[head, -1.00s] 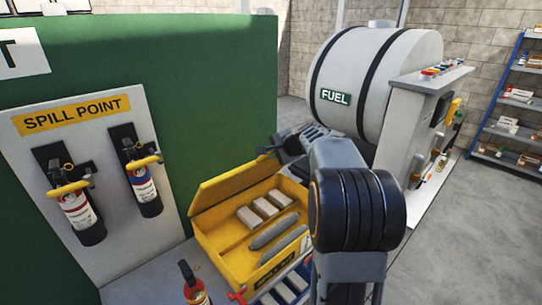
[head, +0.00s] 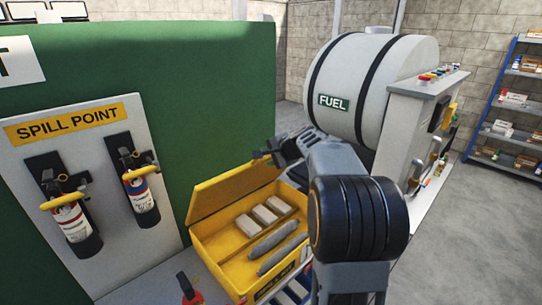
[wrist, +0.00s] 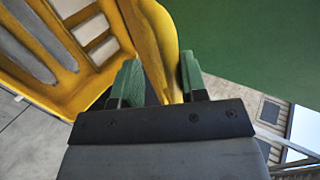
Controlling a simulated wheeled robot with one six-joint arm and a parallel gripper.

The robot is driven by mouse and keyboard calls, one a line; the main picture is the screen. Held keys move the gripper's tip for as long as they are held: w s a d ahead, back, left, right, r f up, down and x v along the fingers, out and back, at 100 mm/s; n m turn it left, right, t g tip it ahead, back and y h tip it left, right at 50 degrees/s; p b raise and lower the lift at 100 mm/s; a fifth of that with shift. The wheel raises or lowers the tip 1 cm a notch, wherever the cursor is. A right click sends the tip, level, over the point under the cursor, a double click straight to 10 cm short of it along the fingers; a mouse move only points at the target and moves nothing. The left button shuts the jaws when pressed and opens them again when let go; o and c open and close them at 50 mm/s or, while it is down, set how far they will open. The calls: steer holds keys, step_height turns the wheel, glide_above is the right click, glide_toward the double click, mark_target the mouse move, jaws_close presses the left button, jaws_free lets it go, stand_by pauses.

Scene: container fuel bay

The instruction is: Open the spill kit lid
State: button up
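The yellow spill kit box (head: 212,250) stands below the green wall. Its lid (head: 232,190) is raised and leans back toward the wall, so the inside shows. My gripper (head: 268,157) is at the lid's upper right corner. In the wrist view, the lid's yellow edge (wrist: 172,70) lies between the two green-padded fingers of my gripper (wrist: 160,82). It is close to the right finger, with a dark gap beside the left finger. The fingers are apart. The box's front right part is hidden behind my arm.
Grey pads (head: 265,214) and rolls (head: 272,240) lie in the box. Extinguishers (head: 142,196) hang on the spill point board (head: 110,165) at left. A fuel tank (head: 375,75) stands behind my arm. Floor at right (head: 480,230) is clear.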

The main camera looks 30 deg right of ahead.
steer(key=b+v, duration=0.3)
steer(key=v, duration=1)
steer(key=shift+s+d+r, duration=0.2)
steer(key=shift+s, duration=0.1)
